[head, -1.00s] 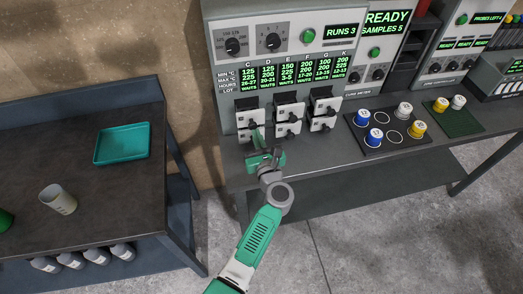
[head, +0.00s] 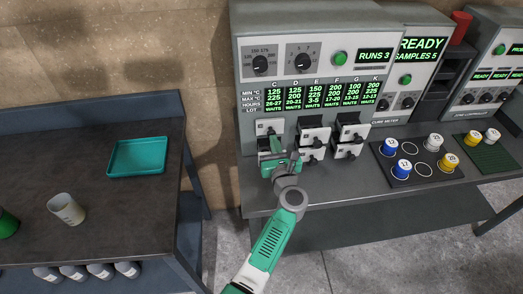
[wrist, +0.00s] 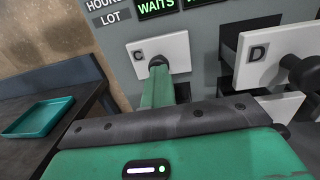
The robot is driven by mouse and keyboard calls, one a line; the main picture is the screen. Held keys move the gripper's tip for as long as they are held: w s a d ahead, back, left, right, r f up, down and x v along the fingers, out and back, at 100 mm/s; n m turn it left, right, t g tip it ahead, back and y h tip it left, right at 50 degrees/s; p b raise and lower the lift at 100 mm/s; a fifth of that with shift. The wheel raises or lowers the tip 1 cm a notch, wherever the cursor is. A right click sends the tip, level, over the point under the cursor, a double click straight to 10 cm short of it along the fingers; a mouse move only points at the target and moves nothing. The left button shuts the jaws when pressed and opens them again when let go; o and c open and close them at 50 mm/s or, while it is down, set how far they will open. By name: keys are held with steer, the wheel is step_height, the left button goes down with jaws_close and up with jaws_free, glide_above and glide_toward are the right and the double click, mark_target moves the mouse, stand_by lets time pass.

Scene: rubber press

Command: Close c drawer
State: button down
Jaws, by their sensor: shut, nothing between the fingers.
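The C drawer (head: 268,127) is the upper left drawer of the press, with a white front and a black knob. In the wrist view its front (wrist: 139,54) sits flush or nearly flush with the grey press face. My gripper (head: 278,158) is in front of the left drawers, and its shut green fingers (wrist: 158,84) reach up to the C knob (wrist: 158,63). They look in contact with the knob or very close to it; nothing is held. The D drawer (wrist: 268,55) beside it stands out, with its dark body showing behind the front.
Another upper drawer (head: 350,133) stands out at right, and lower drawers sit beneath, the left one partly hidden by my gripper. A dark mat (head: 400,175) with several capped samples lies to the right. A side table at left carries a teal tray (head: 137,157) and a beaker (head: 66,209).

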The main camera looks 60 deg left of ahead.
steer(key=shift+f, duration=0.25)
steer(key=shift+d+r+p, duration=0.15)
steer(key=shift+r+p, duration=0.05)
steer(key=shift+p, duration=0.25)
steer(key=p+v, duration=0.3)
steer(key=v, duration=1)
steer(key=shift+d+p, duration=0.4)
steer(key=shift+d, duration=0.05)
